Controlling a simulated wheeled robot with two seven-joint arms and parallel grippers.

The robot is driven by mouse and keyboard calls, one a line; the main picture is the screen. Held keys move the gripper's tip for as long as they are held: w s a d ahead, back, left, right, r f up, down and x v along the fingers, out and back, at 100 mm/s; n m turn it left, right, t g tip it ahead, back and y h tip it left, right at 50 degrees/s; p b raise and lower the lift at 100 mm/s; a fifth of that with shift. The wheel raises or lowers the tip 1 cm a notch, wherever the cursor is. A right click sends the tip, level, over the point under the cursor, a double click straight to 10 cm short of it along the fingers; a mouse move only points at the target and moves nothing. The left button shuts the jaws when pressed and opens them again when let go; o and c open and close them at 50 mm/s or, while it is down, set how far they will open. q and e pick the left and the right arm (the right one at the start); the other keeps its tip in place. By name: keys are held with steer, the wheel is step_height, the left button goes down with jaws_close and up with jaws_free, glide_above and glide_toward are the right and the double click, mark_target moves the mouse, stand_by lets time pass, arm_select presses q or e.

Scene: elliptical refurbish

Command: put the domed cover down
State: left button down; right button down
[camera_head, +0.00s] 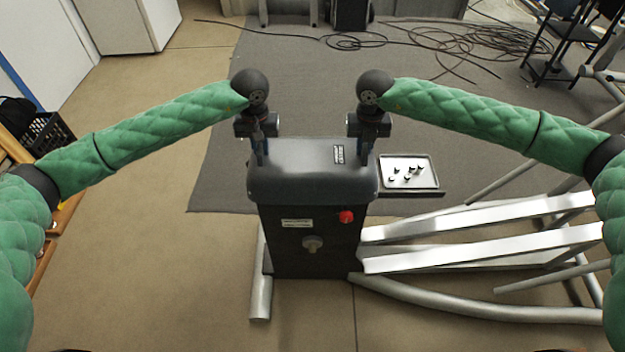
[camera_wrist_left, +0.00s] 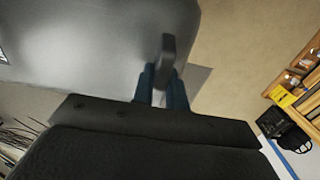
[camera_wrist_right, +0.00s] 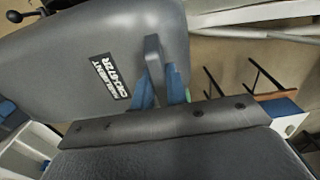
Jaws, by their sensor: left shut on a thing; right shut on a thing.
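The domed cover (camera_head: 312,182) is dark grey with rounded edges and a small label on top. It is level, over the top of the black machine housing (camera_head: 290,245); I cannot tell whether it rests there or has a small gap below. My left gripper (camera_head: 259,154) is shut on a lug at the cover's left side; the lug (camera_wrist_left: 168,55) shows between blue fingers in the left wrist view. My right gripper (camera_head: 364,154) is shut on the matching lug (camera_wrist_right: 154,58) at the right side. The cover's underside is hidden.
A red knob (camera_head: 346,216) sits on the housing's front. A tray (camera_head: 428,182) with several small dark parts stands right of the cover. Long silver rails (camera_head: 480,248) extend right from the housing. The floor left of it is clear. Cables (camera_head: 390,42) lie behind.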

arm_select(q)
steer(key=c, duration=1.4)
jaws_free()
arm_select(e)
steer(key=c, duration=1.4)
jaws_free()
arm_select(q)
step_height(320, 180, up, 12)
arm_select(e)
step_height(320, 180, up, 12)
